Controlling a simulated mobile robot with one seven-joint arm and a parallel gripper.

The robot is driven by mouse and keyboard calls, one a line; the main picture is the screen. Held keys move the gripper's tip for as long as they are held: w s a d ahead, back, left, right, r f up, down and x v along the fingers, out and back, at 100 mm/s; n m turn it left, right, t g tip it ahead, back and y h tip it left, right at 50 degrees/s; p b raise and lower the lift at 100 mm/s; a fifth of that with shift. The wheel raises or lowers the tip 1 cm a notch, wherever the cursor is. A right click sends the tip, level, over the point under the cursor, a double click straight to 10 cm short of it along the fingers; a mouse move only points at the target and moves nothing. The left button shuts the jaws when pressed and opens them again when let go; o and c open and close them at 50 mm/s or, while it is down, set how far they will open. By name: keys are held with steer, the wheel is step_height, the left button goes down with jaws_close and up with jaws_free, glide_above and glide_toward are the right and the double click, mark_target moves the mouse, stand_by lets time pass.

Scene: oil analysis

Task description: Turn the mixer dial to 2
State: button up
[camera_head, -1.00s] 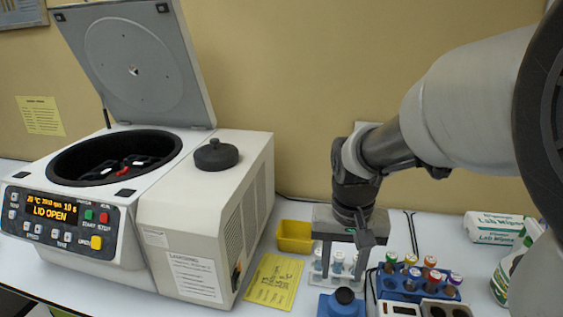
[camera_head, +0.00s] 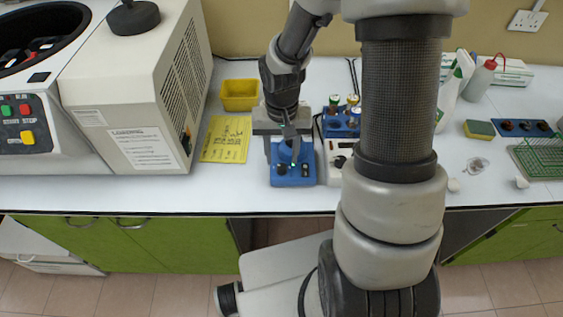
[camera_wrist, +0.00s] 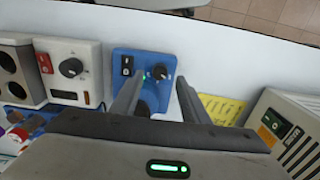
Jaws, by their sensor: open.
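The mixer is a small blue box (camera_head: 306,181) on the bench, also seen in the wrist view (camera_wrist: 124,54). Its front face carries a black round dial (camera_wrist: 161,71), a black switch (camera_wrist: 126,66) and a small green light. In the head view the dial (camera_head: 281,169) is small and its setting cannot be read. My gripper (camera_head: 291,150) is over the mixer, pointing down. In the wrist view its two fingers (camera_wrist: 157,84) are spread apart and empty, with the dial just beyond the gap between their tips. The fingers partly hide the mixer's top.
A white device with a black knob (camera_wrist: 71,68) stands close beside the mixer. A yellow tray (camera_head: 239,96) and yellow sheet (camera_head: 226,140) lie on its other side, then the large centrifuge (camera_head: 140,100). A tube rack (camera_head: 338,124) stands behind. The bench's front edge is near.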

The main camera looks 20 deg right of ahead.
mark_target(282, 166)
steer(key=shift+f, duration=2)
jaws_close()
